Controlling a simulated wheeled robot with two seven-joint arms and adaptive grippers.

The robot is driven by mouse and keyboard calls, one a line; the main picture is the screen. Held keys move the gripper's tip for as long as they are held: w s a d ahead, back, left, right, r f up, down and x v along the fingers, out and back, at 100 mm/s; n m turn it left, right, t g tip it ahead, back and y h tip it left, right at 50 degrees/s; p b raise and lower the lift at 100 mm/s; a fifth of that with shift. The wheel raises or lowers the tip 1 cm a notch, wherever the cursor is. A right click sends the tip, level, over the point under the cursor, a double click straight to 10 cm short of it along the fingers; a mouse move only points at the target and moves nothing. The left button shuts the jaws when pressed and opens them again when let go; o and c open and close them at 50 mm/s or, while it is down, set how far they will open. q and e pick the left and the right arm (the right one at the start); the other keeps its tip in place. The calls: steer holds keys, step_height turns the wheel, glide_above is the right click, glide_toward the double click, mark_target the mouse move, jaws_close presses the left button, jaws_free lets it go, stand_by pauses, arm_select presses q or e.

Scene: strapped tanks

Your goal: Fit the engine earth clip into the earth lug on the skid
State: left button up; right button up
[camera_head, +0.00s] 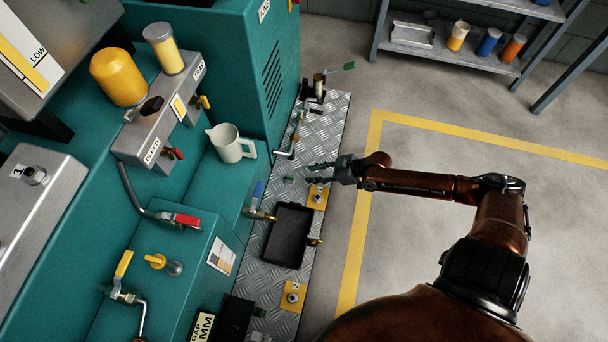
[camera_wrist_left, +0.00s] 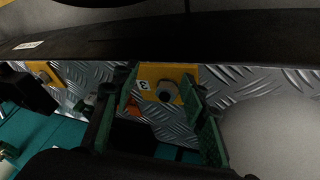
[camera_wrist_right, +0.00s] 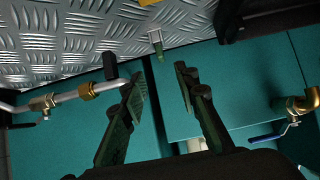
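My right gripper (camera_head: 318,173) is open and empty over the chequer-plate skid (camera_head: 268,277), fingers pointing left. In the right wrist view, a small metal peg with a green end (camera_wrist_right: 157,46) lies just beyond the fingertips (camera_wrist_right: 160,75); it may be the earth clip. A small green piece (camera_head: 288,179) shows left of this gripper in the head view. A yellow plate with a round lug (camera_head: 318,196) sits beside it. Another yellow plate with a lug (camera_head: 292,297) is nearer the bottom. My left gripper (camera_wrist_left: 160,88) is open, with a lug (camera_wrist_left: 167,92) on a yellow plate between its fingers.
A black tray (camera_head: 275,249) sits on the skid between the yellow plates. A small orange-red piece (camera_wrist_left: 132,107) shows by the left fingers. Floor at right is open.

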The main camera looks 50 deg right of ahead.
steer(key=shift+v, duration=1)
